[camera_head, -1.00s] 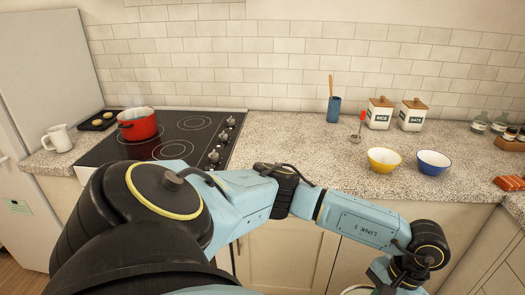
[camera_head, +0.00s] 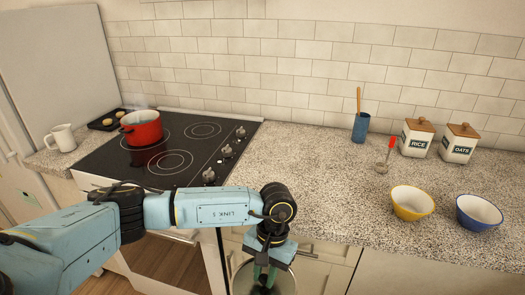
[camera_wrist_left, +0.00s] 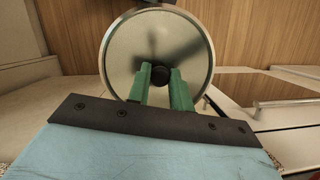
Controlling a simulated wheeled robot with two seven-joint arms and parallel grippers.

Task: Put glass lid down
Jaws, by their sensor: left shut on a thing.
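The glass lid (camera_wrist_left: 125,50) is round, with a metal rim and a dark knob. My left gripper (camera_wrist_left: 161,77) is shut on that knob, with its green fingers on either side. In the head view the lid (camera_head: 285,279) hangs below the counter's front edge, in front of the cabinets, partly hidden by my left gripper (camera_head: 264,277). My right gripper is in neither view.
A red pot (camera_head: 141,128) stands on the black cooktop (camera_head: 185,178) at the left. The speckled counter (camera_head: 310,170) has a wide clear area right of the cooktop. A yellow bowl (camera_head: 412,203), a blue bowl (camera_head: 479,213), a blue utensil cup (camera_head: 360,128) and canisters (camera_head: 458,145) stand farther right.

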